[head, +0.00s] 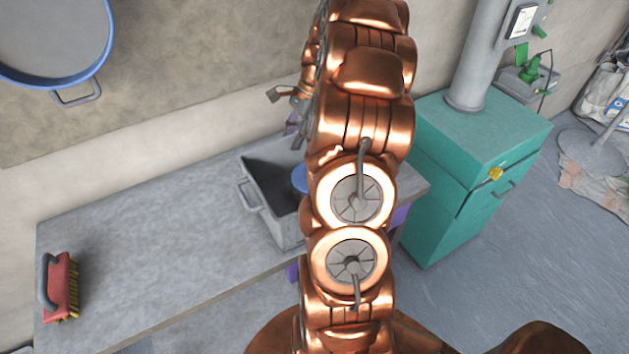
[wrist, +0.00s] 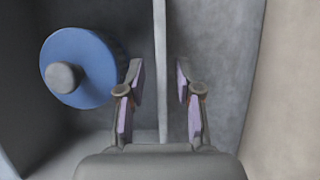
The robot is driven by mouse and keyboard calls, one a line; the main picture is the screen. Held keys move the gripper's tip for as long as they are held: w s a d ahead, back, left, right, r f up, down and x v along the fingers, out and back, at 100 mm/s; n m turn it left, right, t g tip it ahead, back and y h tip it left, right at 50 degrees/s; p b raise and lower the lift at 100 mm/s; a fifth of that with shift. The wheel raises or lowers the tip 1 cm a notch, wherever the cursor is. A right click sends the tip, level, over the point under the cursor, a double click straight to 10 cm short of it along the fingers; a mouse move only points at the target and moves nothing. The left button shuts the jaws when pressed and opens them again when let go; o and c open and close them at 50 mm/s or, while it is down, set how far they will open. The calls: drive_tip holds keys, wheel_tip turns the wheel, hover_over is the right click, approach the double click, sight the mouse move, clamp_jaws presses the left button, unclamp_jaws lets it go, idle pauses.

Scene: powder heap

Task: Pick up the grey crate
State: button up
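The grey crate (head: 283,225) stands on the grey bench, partly hidden behind my arm in the head view. It is open-topped, with a handle on its left end. A blue round thing with a grey hub (wrist: 85,68) lies inside it and shows partly in the head view. In the wrist view my gripper (wrist: 160,80) is open, its two purple-padded fingers on either side of a crate wall (wrist: 160,50). Gaps show between the fingers and the wall. The gripper is mostly hidden in the head view.
The bench (head: 150,245) is clear between the crate and a red brush (head: 60,285) at its left end. A teal cabinet (head: 450,190) stands to the right, with a grey column on it. A blue-rimmed round pan (head: 60,82) is at the upper left.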

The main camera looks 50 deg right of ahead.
drive_tip(key=shift+x, duration=1.2)
clamp_jaws()
